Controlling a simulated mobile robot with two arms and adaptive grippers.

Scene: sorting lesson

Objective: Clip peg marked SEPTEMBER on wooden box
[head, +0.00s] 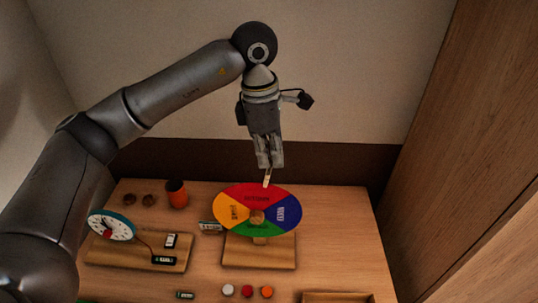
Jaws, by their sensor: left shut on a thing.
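My left gripper (268,164) hangs down from above, over the back of the table. It is shut on a small pale peg (267,178), which points down just above the red top of a coloured wheel (240,212). I cannot read any marking on the peg, nor tell whether it touches the wheel. The wheel has red, blue, green and yellow parts with lettering too small to read, and stands on a wooden base (231,257). A wooden box (337,297) shows only its back rim at the bottom edge. My right gripper is not in view.
A teal-rimmed dial (112,227) stands on a wooden board (112,257) at left. An orange cup (177,193) and two brown round things (140,199) are behind it. White, red and orange discs (247,291) lie in front. The table right of the wheel is clear.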

